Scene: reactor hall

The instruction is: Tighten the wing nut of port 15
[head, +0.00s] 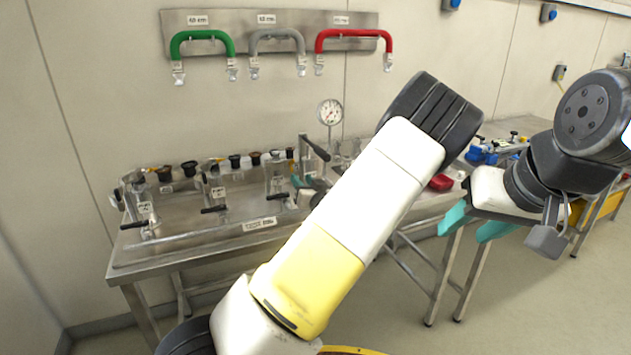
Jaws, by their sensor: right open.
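The steel bench (180,262) holds a row of upright ports with small labels, among them a left port (145,208), a middle port (215,188) and a right port (276,175). The labels are too small to read, so I cannot tell which is port 15, and I cannot make out its wing nut. My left gripper (297,182) is at the bench beside the right port; only a bit of teal finger shows and my arm hides most of it. My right gripper (475,224) is open and empty, in front of the bench, its teal fingers apart.
A pressure gauge (329,112) stands at the back. A red round item (440,182) and blue parts (482,155) lie right.

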